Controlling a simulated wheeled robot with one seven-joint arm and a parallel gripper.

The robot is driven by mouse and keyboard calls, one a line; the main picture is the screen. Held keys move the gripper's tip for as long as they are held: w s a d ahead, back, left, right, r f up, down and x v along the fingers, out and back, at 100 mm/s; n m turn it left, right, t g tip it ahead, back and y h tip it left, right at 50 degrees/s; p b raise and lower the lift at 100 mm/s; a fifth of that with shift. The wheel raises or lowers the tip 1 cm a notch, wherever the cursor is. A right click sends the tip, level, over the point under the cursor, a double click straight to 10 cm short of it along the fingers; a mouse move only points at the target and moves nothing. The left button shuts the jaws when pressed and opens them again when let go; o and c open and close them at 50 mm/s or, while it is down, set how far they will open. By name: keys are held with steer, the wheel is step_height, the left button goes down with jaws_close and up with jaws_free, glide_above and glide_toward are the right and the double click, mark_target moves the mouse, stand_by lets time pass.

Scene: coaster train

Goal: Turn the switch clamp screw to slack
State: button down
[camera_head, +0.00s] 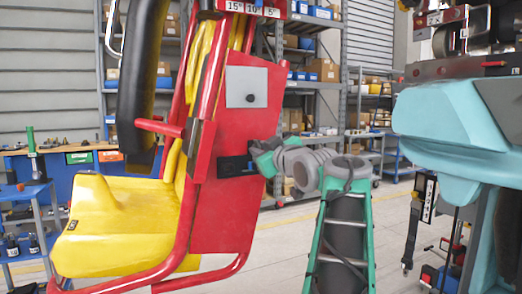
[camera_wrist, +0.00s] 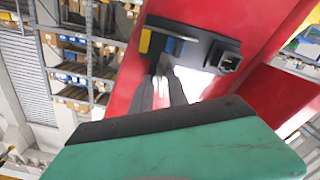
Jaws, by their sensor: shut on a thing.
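The black switch bracket (camera_wrist: 190,45) is fixed on the red side panel of the coaster seat. It carries a yellow piece, a blue piece and a square black part with an opening at its right end. In the head view my gripper (camera_head: 252,167) meets the bracket's right end.
The red panel (camera_head: 222,215) stands beside the yellow seat (camera_head: 105,220) and red tube frame. A teal and black machine (camera_head: 455,120) hangs at the right. Shelves with boxes (camera_head: 322,70) and a blue workbench (camera_head: 70,165) stand behind.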

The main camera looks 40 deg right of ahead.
steer(key=c, duration=1.3)
jaws_free()
steer(key=shift+s, duration=0.1)
steer(key=v, duration=0.7)
steer(key=shift+s+a, duration=0.1)
steer(key=shift+s, duration=0.2)
